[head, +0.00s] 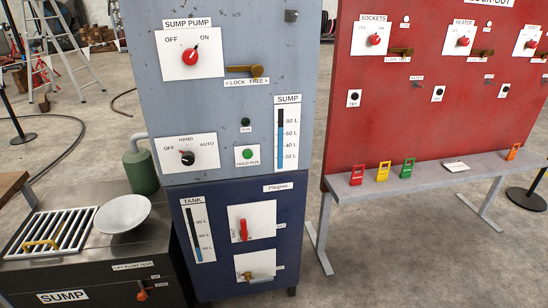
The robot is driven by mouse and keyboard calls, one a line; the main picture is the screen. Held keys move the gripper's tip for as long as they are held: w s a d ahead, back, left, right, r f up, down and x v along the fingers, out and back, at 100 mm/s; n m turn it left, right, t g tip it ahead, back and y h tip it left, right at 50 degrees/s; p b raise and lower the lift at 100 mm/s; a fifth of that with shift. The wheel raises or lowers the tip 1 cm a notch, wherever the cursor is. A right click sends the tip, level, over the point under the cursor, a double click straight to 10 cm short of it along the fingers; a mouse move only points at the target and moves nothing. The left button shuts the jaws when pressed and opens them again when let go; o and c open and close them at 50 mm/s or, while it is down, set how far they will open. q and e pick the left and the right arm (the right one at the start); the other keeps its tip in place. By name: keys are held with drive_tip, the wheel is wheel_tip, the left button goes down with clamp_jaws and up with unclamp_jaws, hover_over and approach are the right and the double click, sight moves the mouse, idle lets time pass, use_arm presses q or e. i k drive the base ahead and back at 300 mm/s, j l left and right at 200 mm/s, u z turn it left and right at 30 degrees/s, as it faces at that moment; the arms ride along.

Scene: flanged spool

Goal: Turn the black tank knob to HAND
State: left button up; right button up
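The black knob (187,158) sits on a white plate (203,157) on the grey cabinet's lower left front. The plate reads OFF at left, HAND at top and AUTO at right. The knob's light mark seems to be on its left side, toward OFF, but it is too small to be sure. A TANK label (192,201) and level gauge (199,235) are below, on the dark blue cabinet section. Neither gripper is in view, and nothing covers the knob.
A red SUMP PUMP knob (190,56) and brass lever (245,71) are above. A green HOLD RUN button (247,154) is to the right. A metal bowl (122,213) and green cylinder (141,172) stand at lower left. A red lock-out board (430,90) stands right.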

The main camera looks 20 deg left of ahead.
sight(188, 158)
drive_tip(key=u, duration=1.3)
